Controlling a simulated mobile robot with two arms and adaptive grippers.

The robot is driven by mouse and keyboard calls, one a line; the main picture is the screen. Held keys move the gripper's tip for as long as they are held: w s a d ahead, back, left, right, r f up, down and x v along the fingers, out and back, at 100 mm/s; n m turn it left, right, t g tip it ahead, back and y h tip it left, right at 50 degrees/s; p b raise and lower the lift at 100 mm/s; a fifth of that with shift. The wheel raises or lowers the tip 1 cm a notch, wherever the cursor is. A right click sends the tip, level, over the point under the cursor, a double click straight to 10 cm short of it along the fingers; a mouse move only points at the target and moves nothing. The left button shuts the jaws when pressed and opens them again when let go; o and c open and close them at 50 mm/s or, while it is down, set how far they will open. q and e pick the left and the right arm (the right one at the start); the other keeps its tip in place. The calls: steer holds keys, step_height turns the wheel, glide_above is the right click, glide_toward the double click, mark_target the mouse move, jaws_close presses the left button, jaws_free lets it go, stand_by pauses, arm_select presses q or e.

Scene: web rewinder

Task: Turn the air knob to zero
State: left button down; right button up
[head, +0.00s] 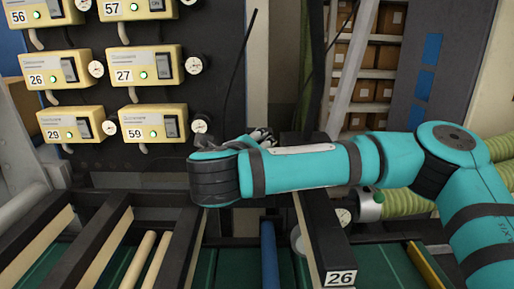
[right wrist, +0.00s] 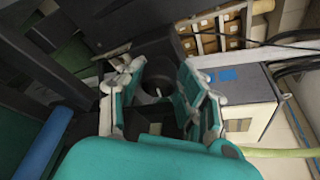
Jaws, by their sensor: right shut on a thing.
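My right arm comes in from the right in the head view, and its gripper (head: 258,137) is partly hidden behind my own teal wrist. In the right wrist view the two fingers (right wrist: 160,98) stand on either side of a dark round part with a pale pin, which looks like the air knob (right wrist: 153,76). The gripper is shut on it. The knob is hidden in the head view, so its setting cannot be read. My left gripper is in neither view.
Several cream control boxes (head: 151,122) with green lights and small gauges (head: 196,65) hang on a dark panel at the left. A dark rail labelled 26 (head: 330,240) runs below my wrist. Shelves with boxes (head: 385,52) stand behind. A green hose (head: 405,204) lies at the right.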

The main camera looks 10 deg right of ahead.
steer(key=shift+a+f+n+t+h, duration=0.15)
steer(key=shift+n+h, duration=0.35)
steer(key=shift+n, duration=0.5)
steer(key=shift+d+r+n+t+h, duration=0.15)
steer(key=shift+n+h, duration=0.35)
steer(key=shift+n, duration=0.5)
steer(key=shift+a+f, duration=0.1)
steer(key=o, duration=1.1)
steer(key=shift+o, duration=0.2)
steer(key=v, duration=1.2)
steer(key=shift+f, duration=0.15)
